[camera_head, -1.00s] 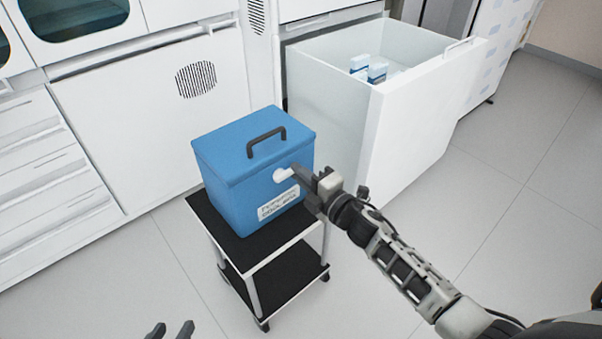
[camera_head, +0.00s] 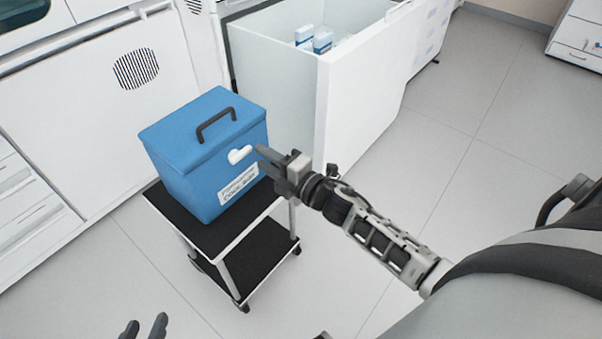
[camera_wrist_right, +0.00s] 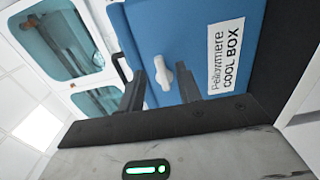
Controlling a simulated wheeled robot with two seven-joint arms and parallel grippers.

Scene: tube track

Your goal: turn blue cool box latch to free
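The blue cool box (camera_head: 190,170) stands upright with its lid down, and its side also fills much of the right wrist view (camera_wrist_right: 205,25). Its white latch (camera_head: 240,154) is on the front face above the label; it also shows in the right wrist view (camera_wrist_right: 161,77). My right gripper (camera_head: 263,153) points at the latch from the right. In the right wrist view its two dark fingers are apart (camera_wrist_right: 158,75), with the latch appearing between them; contact cannot be told. My left gripper (camera_head: 144,327) is open and empty at the bottom edge, away from the box.
The box sits on a small black two-shelf cart (camera_head: 240,236). An open white drawer (camera_head: 340,115) holding blue-and-white packs (camera_head: 322,42) juts out behind and to the right. White cabinets (camera_head: 95,110) stand behind. Floor is clear in front of the cart.

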